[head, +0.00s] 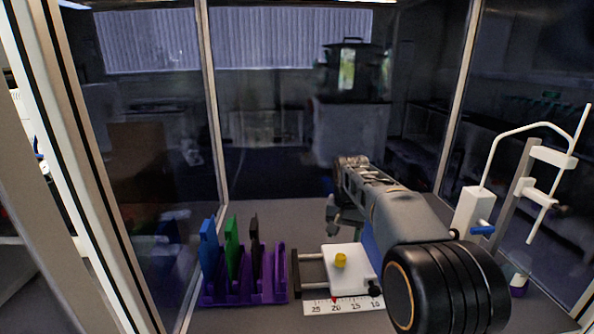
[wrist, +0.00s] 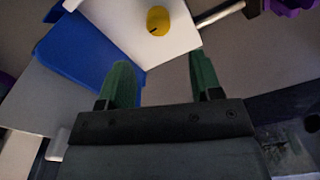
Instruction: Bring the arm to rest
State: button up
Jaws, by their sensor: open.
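My arm reaches into the glass-walled cabinet from the lower right of the head view. My gripper (head: 345,218) is above the cabinet floor, behind the white block with the yellow knob. In the wrist view my gripper (wrist: 158,68) shows two green fingers spread apart with nothing between them. A blue panel (wrist: 88,50) lies beyond the left finger, next to the white block (wrist: 175,42) with its yellow knob (wrist: 158,20). In the head view the blue panel (head: 369,243) is partly hidden by my arm.
A purple rack (head: 240,296) holds blue, green and dark upright plates at the left. The white block (head: 345,280) sits on rails behind a numbered scale (head: 330,306). A white stand with a bent tube (head: 474,212) is at the right. Glass walls and frame posts surround the space.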

jog(key=s+f+n+t, duration=0.1)
jog(key=s+f, duration=0.1)
jog(key=s, duration=0.6)
jog(key=s+f+n+t, duration=0.1)
jog(key=s+f, duration=0.1)
jog(key=s, duration=0.5)
jog(key=s+f+n+t, duration=0.1)
jog(key=s+n, duration=0.1)
jog(key=s, duration=0.6)
jog(key=shift+s+f, duration=0.35)
jog(key=shift+f, duration=0.05)
jog(key=shift+s+r+t, duration=0.1)
jog(key=shift+r+t, duration=0.3)
jog(key=shift+r, duration=0.25)
